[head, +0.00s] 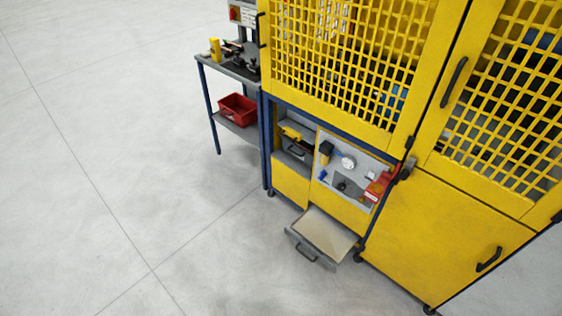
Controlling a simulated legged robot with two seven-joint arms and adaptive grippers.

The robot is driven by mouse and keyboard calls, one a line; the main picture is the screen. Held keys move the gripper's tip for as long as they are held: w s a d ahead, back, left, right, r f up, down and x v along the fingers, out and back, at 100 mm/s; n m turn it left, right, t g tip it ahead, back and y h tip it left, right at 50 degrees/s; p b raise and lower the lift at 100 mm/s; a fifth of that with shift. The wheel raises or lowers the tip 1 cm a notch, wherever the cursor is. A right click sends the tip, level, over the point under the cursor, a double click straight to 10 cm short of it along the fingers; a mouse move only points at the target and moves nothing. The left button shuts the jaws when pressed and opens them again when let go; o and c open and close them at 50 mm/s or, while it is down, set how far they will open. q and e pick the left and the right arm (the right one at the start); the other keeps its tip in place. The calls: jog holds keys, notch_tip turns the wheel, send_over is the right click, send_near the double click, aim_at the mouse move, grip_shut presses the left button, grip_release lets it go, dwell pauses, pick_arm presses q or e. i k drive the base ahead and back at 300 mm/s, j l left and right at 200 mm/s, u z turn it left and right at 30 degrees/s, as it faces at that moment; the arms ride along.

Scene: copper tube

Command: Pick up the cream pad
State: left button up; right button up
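A pulled-out drawer (316,263) sticks out low at the front of the yellow machine. A flat cream surface (325,232) fills most of it. I cannot tell whether this is the cream pad or the drawer's own bottom. No other clearly cream pad shows. Neither of my grippers is in view.
The yellow machine (440,235) has mesh doors above and an open bay (350,183) with small tools and a red item (377,186). A side table (236,68) carries tools above a red bin (238,109). The grey floor (100,170) at left is clear.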

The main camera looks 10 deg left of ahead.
aim_at(204, 54)
jog(key=u, duration=0.9)
jog(key=i+j+u, duration=0.3)
jog(key=i, duration=0.35)
jog(key=i+u, duration=0.3)
jog(key=i, duration=4.85)
jog(key=i+z, duration=0.4)
jog(key=i+j+z, duration=0.2)
jog(key=z, duration=0.2)
jog(key=i+j+z, duration=0.4)
jog(key=l, duration=0.1)
